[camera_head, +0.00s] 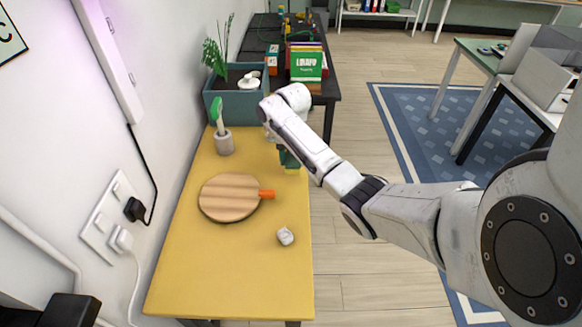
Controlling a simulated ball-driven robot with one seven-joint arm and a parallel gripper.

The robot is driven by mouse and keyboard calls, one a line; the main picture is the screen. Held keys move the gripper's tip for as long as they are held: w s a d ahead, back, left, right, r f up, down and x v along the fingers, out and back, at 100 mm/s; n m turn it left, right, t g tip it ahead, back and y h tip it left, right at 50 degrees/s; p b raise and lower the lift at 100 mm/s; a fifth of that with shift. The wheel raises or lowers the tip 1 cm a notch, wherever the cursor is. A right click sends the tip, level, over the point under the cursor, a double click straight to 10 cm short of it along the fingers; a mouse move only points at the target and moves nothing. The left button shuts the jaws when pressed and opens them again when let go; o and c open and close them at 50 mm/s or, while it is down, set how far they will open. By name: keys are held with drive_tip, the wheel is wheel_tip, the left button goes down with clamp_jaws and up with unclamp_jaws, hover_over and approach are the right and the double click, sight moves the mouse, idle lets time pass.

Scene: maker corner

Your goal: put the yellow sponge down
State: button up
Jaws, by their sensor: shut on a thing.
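My gripper (289,158) is over the right edge of the yellow table (235,280), toward its far end. It is shut on the yellow sponge (292,170). Only a small yellow part of the sponge shows below a dark green part, and the arm hides the rest. I cannot tell whether the sponge touches the tabletop.
A round wooden board (228,197) with an orange piece (267,194) at its right lies mid-table. A small grey-white lump (285,236) lies nearer. A green-handled brush (220,117) stands in a grey holder (224,144) near a teal planter (237,108). The table's near part is clear.

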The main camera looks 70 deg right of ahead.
sight(291, 166)
drive_tip(key=shift+w+d+f, duration=0.15)
drive_tip(key=shift+w+f, duration=0.1)
drive_tip(key=shift+f, duration=0.15)
drive_tip(key=shift+w+f, duration=0.1)
drive_tip(key=shift+f, duration=1.55)
drive_tip(key=shift+f, duration=0.15)
drive_tip(key=o, duration=1)
wheel_tip(291, 166, up, 12)
drive_tip(key=shift+r, duration=0.2)
